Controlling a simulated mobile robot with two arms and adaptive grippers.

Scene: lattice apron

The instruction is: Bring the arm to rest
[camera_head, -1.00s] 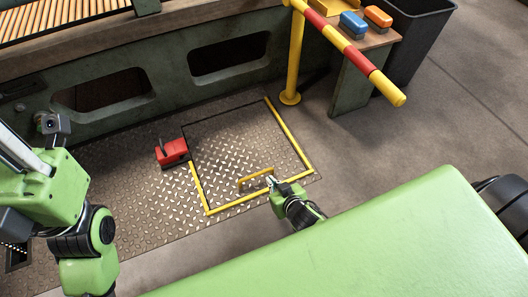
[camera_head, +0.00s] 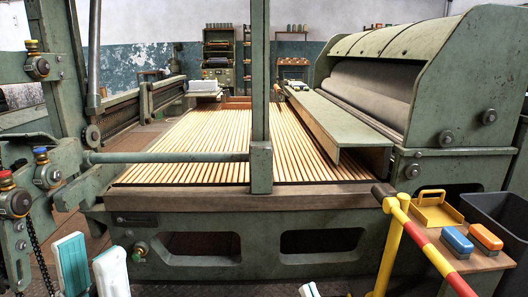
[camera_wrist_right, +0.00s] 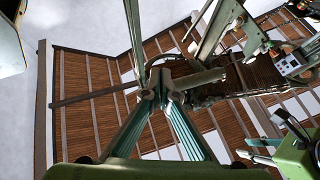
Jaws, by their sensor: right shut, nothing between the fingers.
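My left gripper (camera_head: 91,254) stands at the bottom left of the head view. Its two pale fingers with teal pads point up and are spread apart, with nothing seen between them. Only a pale tip of my right gripper (camera_head: 309,290) shows at the bottom edge of the head view. In the right wrist view the two fingers of my right gripper (camera_wrist_right: 160,92) lean together and meet at their tips, shut and empty. The rest of both arms is mostly hidden below the head view.
A large green machine with a slatted wooden bed (camera_head: 200,140) fills the middle. A red and yellow barrier bar (camera_head: 430,250) stands at the right. Beside it, a small table holds a yellow tray (camera_head: 436,217), a blue block (camera_head: 457,241) and an orange block (camera_head: 485,236). A dark bin (camera_head: 500,215) stands behind.

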